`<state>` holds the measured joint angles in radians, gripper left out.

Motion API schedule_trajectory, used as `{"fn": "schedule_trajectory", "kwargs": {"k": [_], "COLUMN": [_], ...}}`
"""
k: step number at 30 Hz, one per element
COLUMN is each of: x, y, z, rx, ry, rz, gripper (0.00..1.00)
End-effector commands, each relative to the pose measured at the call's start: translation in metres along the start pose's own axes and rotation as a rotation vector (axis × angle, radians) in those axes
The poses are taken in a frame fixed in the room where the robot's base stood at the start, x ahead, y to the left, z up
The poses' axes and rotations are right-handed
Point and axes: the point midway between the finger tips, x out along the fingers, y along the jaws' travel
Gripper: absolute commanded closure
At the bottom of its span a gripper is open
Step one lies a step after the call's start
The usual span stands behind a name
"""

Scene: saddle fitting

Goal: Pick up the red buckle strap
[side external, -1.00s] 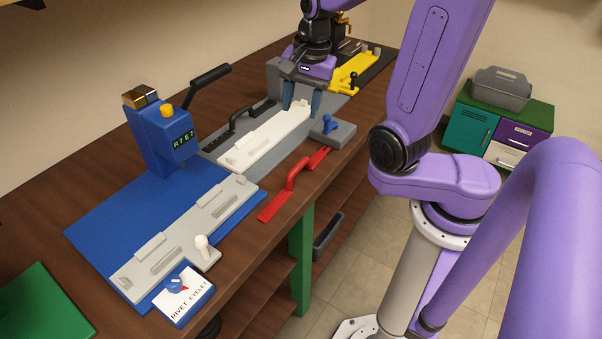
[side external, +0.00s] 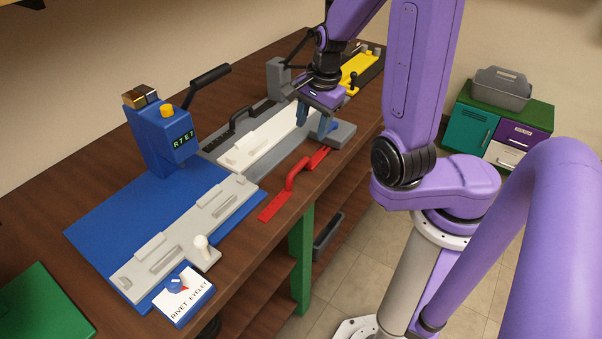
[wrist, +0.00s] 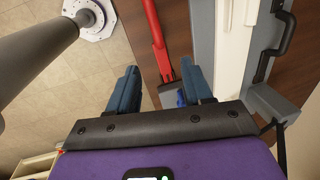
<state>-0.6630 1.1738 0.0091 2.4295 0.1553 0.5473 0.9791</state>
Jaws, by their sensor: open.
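The red buckle strap (side external: 292,181) lies along the front edge of the wooden bench, with a raised red handle on it. It also shows in the wrist view (wrist: 157,38), running from the top edge down to a spot just ahead of my fingers. My gripper (side external: 314,121) is open and empty, with its blue fingers pointing down. It is above the grey fixture, near the far end of the strap, and does not touch the strap. In the wrist view the strap's near end lies between the lines of my two fingers (wrist: 158,77).
A blue press (side external: 158,138) and a grey jig (side external: 180,242) stand to the left. The floor drops away beyond the bench edge.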

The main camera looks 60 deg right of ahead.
Motion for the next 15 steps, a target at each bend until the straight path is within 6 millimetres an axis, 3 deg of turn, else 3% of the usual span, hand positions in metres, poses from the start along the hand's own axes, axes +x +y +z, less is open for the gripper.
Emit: {"fn": "schedule_trajectory", "kwargs": {"k": [9,15], "x": [0.041,0.055], "y": [0.001,0.001], "z": [0.001,0.001], "rx": [0.001,-0.001], "ry": [-0.003,-0.001], "rz": [0.005,0.002], "gripper": [0.5,0.5]}}
